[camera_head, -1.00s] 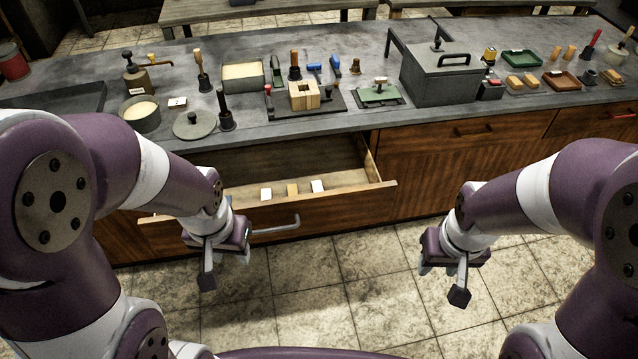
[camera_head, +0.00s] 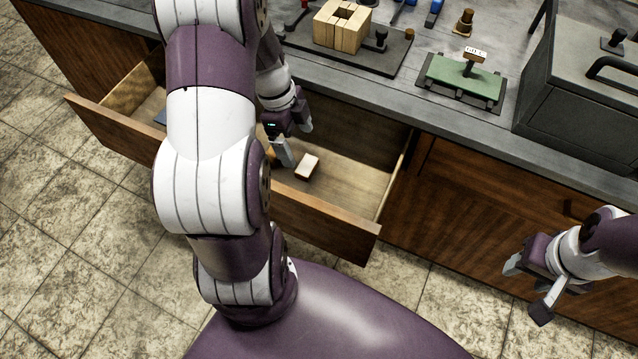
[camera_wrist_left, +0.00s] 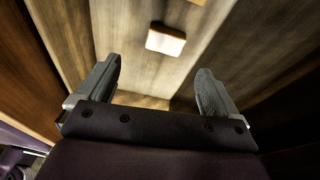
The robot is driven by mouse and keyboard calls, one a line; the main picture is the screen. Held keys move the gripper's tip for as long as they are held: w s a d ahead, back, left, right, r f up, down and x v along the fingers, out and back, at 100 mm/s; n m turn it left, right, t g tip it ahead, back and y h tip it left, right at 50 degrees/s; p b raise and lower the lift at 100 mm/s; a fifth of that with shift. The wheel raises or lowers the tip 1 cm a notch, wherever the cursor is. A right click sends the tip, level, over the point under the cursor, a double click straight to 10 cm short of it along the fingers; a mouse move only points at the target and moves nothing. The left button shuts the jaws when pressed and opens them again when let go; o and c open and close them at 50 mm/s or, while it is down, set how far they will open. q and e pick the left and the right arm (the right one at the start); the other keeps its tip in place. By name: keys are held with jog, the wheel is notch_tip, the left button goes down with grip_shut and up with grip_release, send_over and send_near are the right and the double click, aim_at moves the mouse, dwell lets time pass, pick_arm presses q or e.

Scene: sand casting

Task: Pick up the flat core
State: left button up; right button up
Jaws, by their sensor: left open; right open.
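The open drawer (camera_head: 340,235) holds a small pale block (camera_head: 308,166) with brown sides, lying on the drawer floor. It also shows in the left wrist view (camera_wrist_left: 166,39), ahead of the fingertips and untouched. I cannot tell whether this block is the flat core. Part of another pale piece (camera_wrist_left: 198,2) is cut off at the top of the wrist view. My left gripper (camera_head: 293,138) is open and empty, over the drawer, just left of the block in the head view. Its fingers (camera_wrist_left: 158,72) are spread. My right gripper (camera_head: 527,290) is open, in front of the cabinet.
My left arm hides much of the drawer's left and middle. A bit of something blue (camera_head: 160,117) shows inside the drawer. On the bench above are a wooden core box (camera_head: 342,27), a green plate (camera_head: 462,78) and a large grey box (camera_head: 585,105).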

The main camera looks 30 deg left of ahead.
aim_at(306, 165)
pick_arm(q)
jog(key=shift+m, duration=0.6)
jog(key=b+x, duration=0.1)
jog(key=x, duration=0.4)
jog(key=b+x, duration=0.1)
jog(key=x, duration=0.2)
jog(key=shift+w+a+f+b, duration=0.3)
jog(key=shift+w+f, duration=0.1)
jog(key=shift+f, duration=0.05)
jog(key=c, duration=1.2)
pick_arm(e)
jog(key=f, duration=0.3)
jog(key=shift+w+d+f, duration=0.2)
jog(key=shift+d+f, duration=0.05)
